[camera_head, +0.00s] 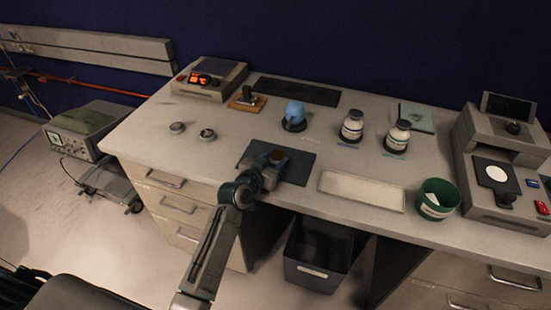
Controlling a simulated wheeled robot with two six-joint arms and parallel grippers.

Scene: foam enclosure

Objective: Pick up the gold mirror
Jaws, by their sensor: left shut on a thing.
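The gold mirror (278,156) shows as a small brownish-gold piece at the tip of my left gripper. My left gripper (271,164) is over the dark mat (299,165) near the front of the bench, and it is shut on the gold mirror. The gripper hides part of the mirror. I cannot tell whether the mirror touches the mat or is held just above it. My right gripper is not in view.
Behind the mat stands a blue-topped item (295,113). A pale tray (361,190) and a green cup (436,199) are at the front right. A grey instrument (211,79) stands back left, and a larger device (499,150) right.

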